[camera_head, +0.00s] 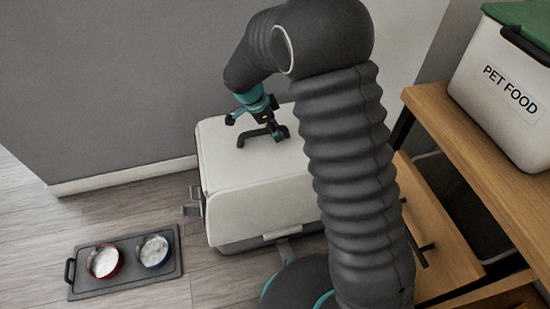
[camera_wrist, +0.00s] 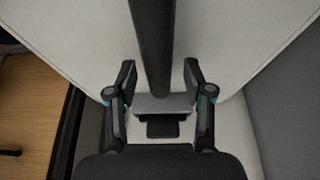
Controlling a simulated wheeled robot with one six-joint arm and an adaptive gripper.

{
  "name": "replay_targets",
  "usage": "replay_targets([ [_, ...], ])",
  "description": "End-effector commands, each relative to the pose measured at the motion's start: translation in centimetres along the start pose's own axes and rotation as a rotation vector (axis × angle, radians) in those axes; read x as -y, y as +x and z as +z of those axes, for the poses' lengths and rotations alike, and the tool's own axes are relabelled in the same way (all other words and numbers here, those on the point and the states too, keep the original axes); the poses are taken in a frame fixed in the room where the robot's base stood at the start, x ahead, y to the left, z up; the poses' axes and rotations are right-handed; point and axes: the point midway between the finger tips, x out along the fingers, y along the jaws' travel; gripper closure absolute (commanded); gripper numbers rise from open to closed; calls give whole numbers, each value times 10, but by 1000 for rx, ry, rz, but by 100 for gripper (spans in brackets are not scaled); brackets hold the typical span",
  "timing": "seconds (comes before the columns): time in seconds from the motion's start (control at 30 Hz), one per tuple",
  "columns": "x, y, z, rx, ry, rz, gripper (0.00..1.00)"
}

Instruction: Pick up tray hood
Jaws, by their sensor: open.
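The tray hood (camera_head: 250,175) is a large white rounded box cover on the floor against the grey wall, and its pale top also fills much of the wrist view (camera_wrist: 225,45). A dark bar (camera_wrist: 152,40), seemingly the hood's handle, runs over the top from the upper edge to a small grey plate. My gripper (camera_head: 259,128) is over the hood's top; in the wrist view my gripper (camera_wrist: 159,75) is open, with one finger on each side of the bar. I cannot tell whether the fingers touch it. The column of my arm hides the hood's right side.
A dark tray (camera_head: 90,287) with a red bowl (camera_head: 103,261) and a blue bowl (camera_head: 153,251) lies on the floor at left. A wooden bench (camera_head: 440,110) bears a pet food bin (camera_head: 500,100) at right. The grey wall (camera_head: 110,90) is close behind the hood.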

Motion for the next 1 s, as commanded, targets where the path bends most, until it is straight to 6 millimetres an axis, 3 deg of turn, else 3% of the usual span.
replay_targets([
  [0.1, 0, 0, 0, 0, 0, 0, 48],
  [0.13, 0, 0, 0, 0, 0, 0, 53],
  [0.3, 0, 0, 0, 0, 0, 0, 96],
  [0.33, 0, 0, 0, 0, -1, 0, 100],
  [0.77, 1, -3, -1, 0, 0, -3, 100],
  [1.0, 1, -26, -11, 0, 2, -6, 100],
])
